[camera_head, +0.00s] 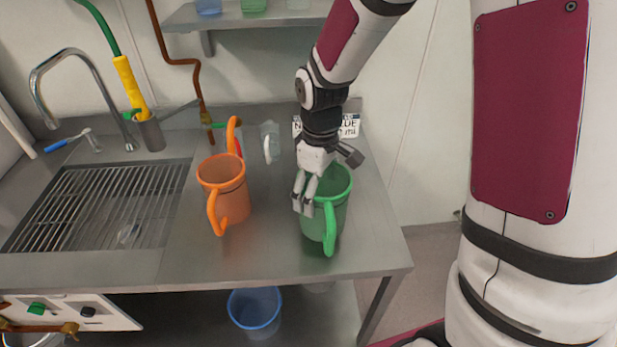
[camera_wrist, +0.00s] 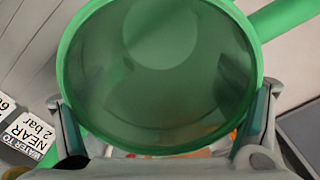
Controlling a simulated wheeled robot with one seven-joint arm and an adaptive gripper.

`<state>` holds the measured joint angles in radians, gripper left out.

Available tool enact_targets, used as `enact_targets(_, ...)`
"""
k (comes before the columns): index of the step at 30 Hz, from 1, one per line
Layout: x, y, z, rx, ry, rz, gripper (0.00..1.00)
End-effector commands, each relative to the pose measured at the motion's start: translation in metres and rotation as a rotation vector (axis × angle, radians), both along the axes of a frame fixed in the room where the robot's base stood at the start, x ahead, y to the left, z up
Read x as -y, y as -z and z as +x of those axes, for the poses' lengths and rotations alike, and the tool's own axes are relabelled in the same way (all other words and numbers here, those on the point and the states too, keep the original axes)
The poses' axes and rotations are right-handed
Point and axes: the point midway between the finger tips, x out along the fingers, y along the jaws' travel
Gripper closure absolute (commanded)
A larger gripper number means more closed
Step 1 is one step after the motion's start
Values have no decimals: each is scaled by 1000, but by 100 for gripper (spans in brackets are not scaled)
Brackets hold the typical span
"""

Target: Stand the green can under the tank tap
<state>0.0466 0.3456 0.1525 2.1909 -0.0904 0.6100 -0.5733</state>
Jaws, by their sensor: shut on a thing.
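The green can (camera_head: 335,215), a mug-shaped jug with a long handle, is upright at the right end of the steel bench. It looks to be on the bench top or very close to it; I cannot tell which. My gripper (camera_head: 318,188) comes down from above and is shut on the can. In the wrist view the can (camera_wrist: 160,75) fills the middle, its round mouth towards the camera, with a finger on either side. I look into it and see no contents clearly. I cannot tell which fitting is the tank tap.
An orange can (camera_head: 223,190) stands left of the green one. Further left are a sink grate (camera_head: 90,210) and a curved faucet (camera_head: 45,75). A copper pipe (camera_head: 180,62) runs down behind. Below are a blue bucket (camera_head: 255,312) and a white panel with brass fittings (camera_head: 100,315).

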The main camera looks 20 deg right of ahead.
Motion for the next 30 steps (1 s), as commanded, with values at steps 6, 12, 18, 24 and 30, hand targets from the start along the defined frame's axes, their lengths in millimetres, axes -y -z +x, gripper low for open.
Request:
enact_targets(6, 4, 5, 52, 0, 2, 0, 46)
enact_targets(12, 5, 7, 75, 0, 2, 0, 46)
enact_targets(18, 5, 19, 76, -4, 2, -1, 46)
enact_targets(24, 5, 41, 76, -1, 2, 0, 46)
enact_targets(30, 5, 42, 77, 0, 2, 0, 46)
